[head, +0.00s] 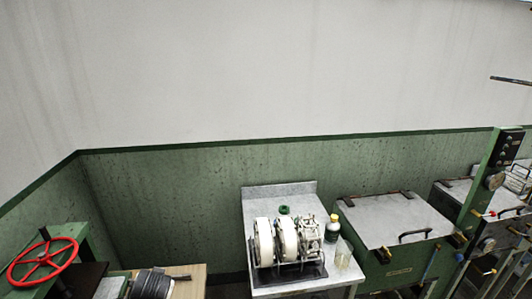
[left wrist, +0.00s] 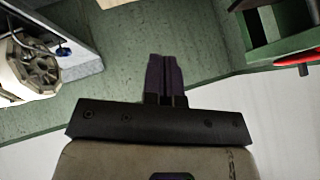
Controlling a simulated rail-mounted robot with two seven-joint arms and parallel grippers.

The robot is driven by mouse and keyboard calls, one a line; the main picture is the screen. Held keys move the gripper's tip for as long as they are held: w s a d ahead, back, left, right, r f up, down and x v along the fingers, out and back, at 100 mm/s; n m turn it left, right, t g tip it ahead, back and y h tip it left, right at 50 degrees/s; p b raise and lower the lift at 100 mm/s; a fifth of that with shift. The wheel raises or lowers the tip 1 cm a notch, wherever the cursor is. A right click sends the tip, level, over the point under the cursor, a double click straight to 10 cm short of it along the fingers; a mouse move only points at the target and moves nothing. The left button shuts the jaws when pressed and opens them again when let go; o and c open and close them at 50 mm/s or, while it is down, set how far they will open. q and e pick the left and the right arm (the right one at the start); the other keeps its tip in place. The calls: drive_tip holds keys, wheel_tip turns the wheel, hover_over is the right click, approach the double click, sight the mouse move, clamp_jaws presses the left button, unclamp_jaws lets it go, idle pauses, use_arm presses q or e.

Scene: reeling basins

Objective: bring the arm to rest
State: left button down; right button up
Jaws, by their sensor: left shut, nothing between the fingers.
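My left gripper (left wrist: 167,78) shows in the left wrist view, with its two dark fingers together and nothing between them. It hangs clear of everything, with the green floor or wall surface behind it. Neither of my grippers shows in the head view. My right gripper is in no view.
In the head view a metal table (head: 253,208) holds a machine with white reels (head: 276,241), a bottle (head: 333,228) and a beaker (head: 343,254). Green basins with a grey lid (head: 385,218) stand right. A red handwheel (head: 43,262) and a black coil (head: 151,284) are left.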

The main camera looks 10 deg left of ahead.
use_arm(q)
drive_tip(key=s+d+m+t+h, duration=0.3)
drive_tip(key=s+d+m+h, duration=0.15)
drive_tip(key=s+d, duration=1.05)
drive_tip(key=s+d+f+g+h, duration=0.1)
drive_tip(key=s+d+f+g, duration=0.2)
drive_tip(key=s+f, duration=0.5)
drive_tip(key=s+d+f+g+h, duration=0.1)
drive_tip(key=s+d+f+g, duration=0.3)
drive_tip(key=s, duration=0.8)
wheel_tip(320, 180, up, 18)
drive_tip(key=a+t+p, duration=0.1)
drive_tip(key=p, duration=1.8)
drive_tip(key=shift+s+a+f+t, duration=0.15)
drive_tip(key=shift+s+t, duration=0.05)
drive_tip(key=shift+t, duration=0.2)
drive_tip(key=shift+n, duration=0.25)
